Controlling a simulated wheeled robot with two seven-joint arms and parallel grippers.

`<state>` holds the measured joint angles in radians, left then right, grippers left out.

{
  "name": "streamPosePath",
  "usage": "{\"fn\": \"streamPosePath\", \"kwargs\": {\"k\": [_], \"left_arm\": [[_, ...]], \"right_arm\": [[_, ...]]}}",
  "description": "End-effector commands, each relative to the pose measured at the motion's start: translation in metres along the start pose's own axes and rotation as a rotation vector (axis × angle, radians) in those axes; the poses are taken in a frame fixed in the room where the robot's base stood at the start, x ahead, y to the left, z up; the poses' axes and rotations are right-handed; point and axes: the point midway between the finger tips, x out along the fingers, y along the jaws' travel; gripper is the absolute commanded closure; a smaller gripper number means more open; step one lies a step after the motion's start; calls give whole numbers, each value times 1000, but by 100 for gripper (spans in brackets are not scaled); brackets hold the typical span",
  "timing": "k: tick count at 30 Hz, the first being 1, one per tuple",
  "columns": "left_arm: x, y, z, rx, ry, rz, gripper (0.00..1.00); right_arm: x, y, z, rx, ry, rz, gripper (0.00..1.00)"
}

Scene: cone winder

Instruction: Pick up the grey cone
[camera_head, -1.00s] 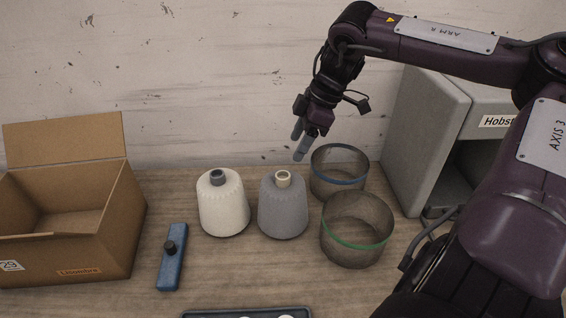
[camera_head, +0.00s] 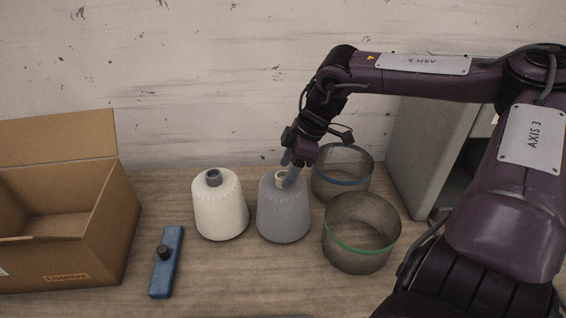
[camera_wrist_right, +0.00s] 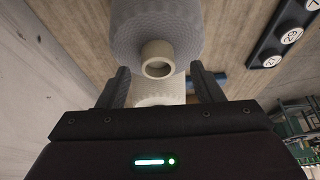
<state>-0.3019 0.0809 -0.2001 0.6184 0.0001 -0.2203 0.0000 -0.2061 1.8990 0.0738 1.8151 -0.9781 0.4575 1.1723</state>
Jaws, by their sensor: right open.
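The grey cone (camera_head: 283,212) stands upright on the wooden table, with a cream tube end (camera_head: 282,176) at its top. My right gripper (camera_head: 289,174) is at the cone's top, its fingers close to the tube end. In the right wrist view the grey cone (camera_wrist_right: 155,28) and its tube end lie ahead of my open right gripper (camera_wrist_right: 161,84). The fingers stand apart with nothing between them; I cannot tell whether one touches the cone. My left gripper is in no view.
A white cone (camera_head: 220,207) stands just left of the grey one. A green-banded mesh cylinder (camera_head: 361,258) and a blue-banded one (camera_head: 341,188) stand close on the right. A blue tool (camera_head: 166,262) and a cardboard box (camera_head: 112,230) are further left. A grey cabinet (camera_head: 425,165) is behind my arm.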

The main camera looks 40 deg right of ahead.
Motion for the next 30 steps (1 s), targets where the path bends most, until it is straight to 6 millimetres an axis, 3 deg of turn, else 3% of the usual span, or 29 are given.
{"fn": "streamPosePath", "kwargs": {"k": [6, 14, 28, 30], "left_arm": [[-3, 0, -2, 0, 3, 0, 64], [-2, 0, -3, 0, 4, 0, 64], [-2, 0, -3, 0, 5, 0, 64], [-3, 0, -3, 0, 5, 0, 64]], "right_arm": [[17, 1, 1, 0, -2, 1, 40], [19, 1, 0, 0, 0, 2, 40], [18, 1, 0, 0, 0, 2, 99], [18, 1, 0, 0, 0, 2, 100]]}}
